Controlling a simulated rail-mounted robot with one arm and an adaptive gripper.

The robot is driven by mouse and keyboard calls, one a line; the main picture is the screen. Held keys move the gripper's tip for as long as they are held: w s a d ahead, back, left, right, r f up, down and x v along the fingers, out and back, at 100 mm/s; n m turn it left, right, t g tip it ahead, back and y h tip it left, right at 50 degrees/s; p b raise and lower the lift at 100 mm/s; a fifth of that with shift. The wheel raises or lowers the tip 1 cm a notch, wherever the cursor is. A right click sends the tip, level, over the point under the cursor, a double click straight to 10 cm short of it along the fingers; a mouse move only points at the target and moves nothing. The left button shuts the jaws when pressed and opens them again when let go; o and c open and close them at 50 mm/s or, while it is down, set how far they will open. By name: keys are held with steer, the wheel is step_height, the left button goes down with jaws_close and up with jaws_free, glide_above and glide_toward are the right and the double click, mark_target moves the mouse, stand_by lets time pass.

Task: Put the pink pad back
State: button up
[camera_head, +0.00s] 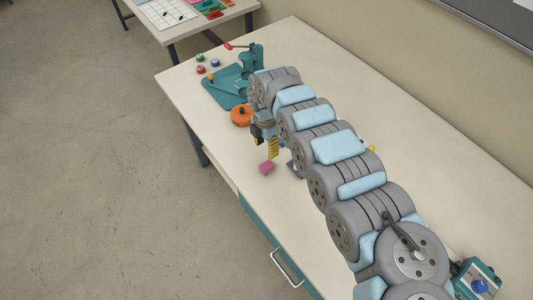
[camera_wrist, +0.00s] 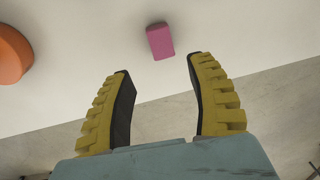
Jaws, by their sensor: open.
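A small pink pad (camera_head: 266,167) lies on the cream table near its front edge. In the wrist view the pink pad (camera_wrist: 160,41) lies flat beyond my fingertips, roughly centred between them. My gripper (camera_head: 273,150) is just above and beside the pad in the head view. Its two yellow fingers (camera_wrist: 158,75) are apart with nothing between them. The gripper does not touch the pad. My arm hides part of the table behind the gripper.
An orange round object (camera_head: 242,116) stands close to the gripper. A teal base with a lever press (camera_head: 228,85) and several small coloured pieces (camera_head: 201,64) are at the far end. A teal device (camera_head: 477,280) is at the near right. The table's left front strip is clear.

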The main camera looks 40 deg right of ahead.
steer(key=shift+r, duration=0.75)
